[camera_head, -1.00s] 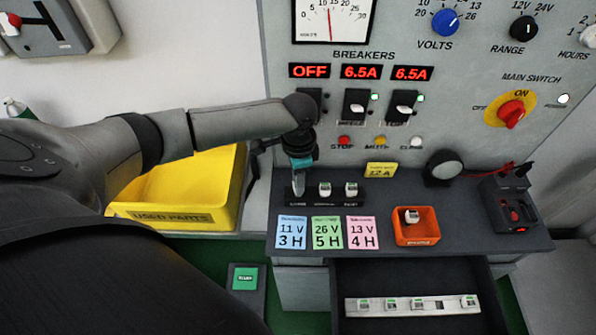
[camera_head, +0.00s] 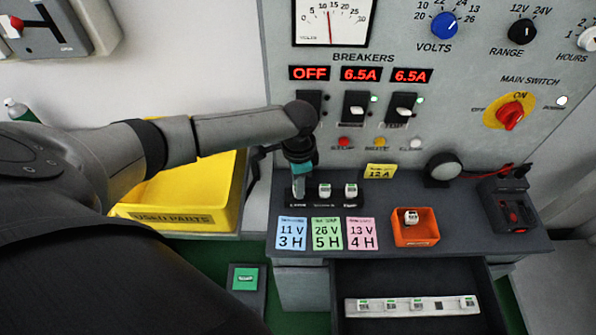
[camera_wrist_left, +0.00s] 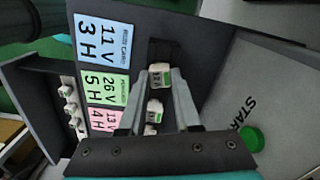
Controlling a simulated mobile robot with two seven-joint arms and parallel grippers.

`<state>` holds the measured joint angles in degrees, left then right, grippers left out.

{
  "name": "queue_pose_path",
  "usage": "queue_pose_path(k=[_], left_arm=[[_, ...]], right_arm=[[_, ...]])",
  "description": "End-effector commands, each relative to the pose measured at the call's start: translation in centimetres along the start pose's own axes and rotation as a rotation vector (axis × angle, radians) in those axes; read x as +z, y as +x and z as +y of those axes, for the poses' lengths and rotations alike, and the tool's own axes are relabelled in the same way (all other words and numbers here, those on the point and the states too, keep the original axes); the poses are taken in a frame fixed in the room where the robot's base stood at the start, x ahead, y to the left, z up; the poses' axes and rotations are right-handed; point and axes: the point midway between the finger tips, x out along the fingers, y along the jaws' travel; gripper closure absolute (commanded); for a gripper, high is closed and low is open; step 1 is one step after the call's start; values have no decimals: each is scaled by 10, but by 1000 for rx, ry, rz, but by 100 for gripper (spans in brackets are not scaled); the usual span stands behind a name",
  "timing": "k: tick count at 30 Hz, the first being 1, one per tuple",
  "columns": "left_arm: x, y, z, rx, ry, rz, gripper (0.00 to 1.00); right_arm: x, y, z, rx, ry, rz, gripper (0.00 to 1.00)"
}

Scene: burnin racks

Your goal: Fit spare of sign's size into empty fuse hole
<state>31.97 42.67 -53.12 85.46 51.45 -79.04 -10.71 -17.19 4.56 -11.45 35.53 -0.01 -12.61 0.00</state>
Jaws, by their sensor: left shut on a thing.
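My left gripper (camera_head: 299,186) is over the left place of the dark fuse block (camera_head: 337,205). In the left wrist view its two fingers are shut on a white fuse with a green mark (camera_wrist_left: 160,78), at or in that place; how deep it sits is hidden. Two white fuses (camera_head: 324,191) (camera_head: 351,190) stand in the middle and right places. The yellow sign (camera_head: 380,171) behind reads 12 A. A white spare rail (camera_head: 375,310) in the open drawer holds several fuses and has one empty slot (camera_head: 438,306). My right gripper is not in view.
Blue, green and pink cards (camera_head: 292,233) lie in front of the block. An orange bin (camera_head: 415,236) with one white fuse stands to their right. A yellow used-parts bin (camera_head: 160,216) stands at left. The panel rises behind; its left breaker display reads OFF.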

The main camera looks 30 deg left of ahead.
Motion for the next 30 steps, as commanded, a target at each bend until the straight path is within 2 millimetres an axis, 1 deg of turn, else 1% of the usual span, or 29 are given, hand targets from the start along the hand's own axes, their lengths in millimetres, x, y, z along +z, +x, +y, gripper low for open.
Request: queue_pose_path(k=[6,7,9,16,21,23,28,30], left_arm=[[0,0,0,-1,0,1,100],[0,0,0,-1,0,1,67],[0,0,0,-1,0,1,60],[0,0,0,-1,0,0,34],[0,0,0,-1,0,0,34],[0,0,0,-1,0,0,28],[0,0,0,-1,0,0,9],[0,0,0,-1,0,0,9]], right_arm=[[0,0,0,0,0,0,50],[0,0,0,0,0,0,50],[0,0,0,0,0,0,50],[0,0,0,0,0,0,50],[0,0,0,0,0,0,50],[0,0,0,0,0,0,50],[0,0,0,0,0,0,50],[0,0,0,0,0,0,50]])
